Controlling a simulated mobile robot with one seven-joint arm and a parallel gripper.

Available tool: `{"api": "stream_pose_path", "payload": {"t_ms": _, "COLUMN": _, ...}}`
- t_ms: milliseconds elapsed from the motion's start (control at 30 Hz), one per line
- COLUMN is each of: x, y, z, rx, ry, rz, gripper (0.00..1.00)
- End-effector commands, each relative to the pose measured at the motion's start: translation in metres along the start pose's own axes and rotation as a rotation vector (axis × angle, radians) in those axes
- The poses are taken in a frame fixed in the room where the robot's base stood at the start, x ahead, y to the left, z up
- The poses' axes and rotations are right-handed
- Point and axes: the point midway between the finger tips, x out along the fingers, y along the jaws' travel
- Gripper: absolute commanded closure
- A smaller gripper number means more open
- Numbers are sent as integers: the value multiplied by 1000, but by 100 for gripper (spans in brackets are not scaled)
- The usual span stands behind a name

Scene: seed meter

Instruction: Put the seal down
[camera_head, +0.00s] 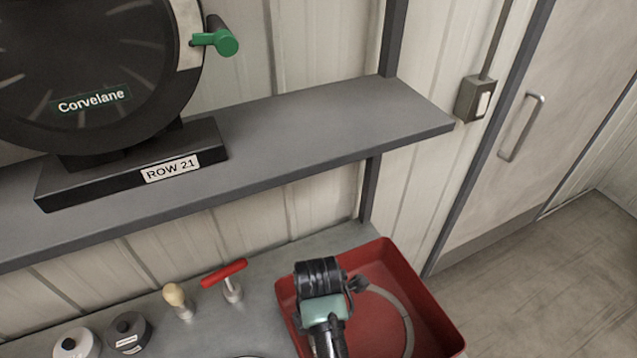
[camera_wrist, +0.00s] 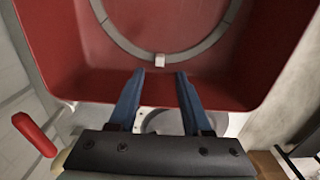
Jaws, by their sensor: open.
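The seal (camera_head: 405,318), a thin grey ring, lies in the red tray (camera_head: 437,312). In the head view my arm hides its left part. The wrist view shows part of the seal (camera_wrist: 115,36) as a curved grey band on the tray floor, with a small pale tab (camera_wrist: 160,60) on it. My gripper (camera_wrist: 159,76) is open over the tray. Its two blue fingers are apart, with the tab just beyond and between their tips in the picture. Nothing is held between the fingers, and the seal appears clear of them.
The tray stands on a grey bench below a shelf (camera_head: 310,125). The shelf holds a black seed meter (camera_head: 90,75) with a green handle (camera_head: 221,40). Left of the tray are a red T-handled tool (camera_head: 226,274), a wooden-knobbed tool (camera_head: 177,298) and two small containers (camera_head: 128,333).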

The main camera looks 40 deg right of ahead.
Motion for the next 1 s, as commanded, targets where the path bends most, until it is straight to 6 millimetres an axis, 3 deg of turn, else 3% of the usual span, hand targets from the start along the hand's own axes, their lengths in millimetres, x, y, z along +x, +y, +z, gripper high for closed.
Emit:
{"api": "stream_pose_path", "payload": {"t_ms": 100, "x": -23, "y": 1, "z": 0, "rx": 0, "ry": -1, "rz": 5, "gripper": 51}}
{"api": "stream_pose_path", "payload": {"t_ms": 300, "x": -47, "y": 1, "z": 0, "rx": 0, "ry": -1, "rz": 2, "gripper": 51}}
{"api": "stream_pose_path", "payload": {"t_ms": 1000, "x": -52, "y": 0, "z": 0, "rx": 0, "ry": 0, "rz": 0, "gripper": 51}}
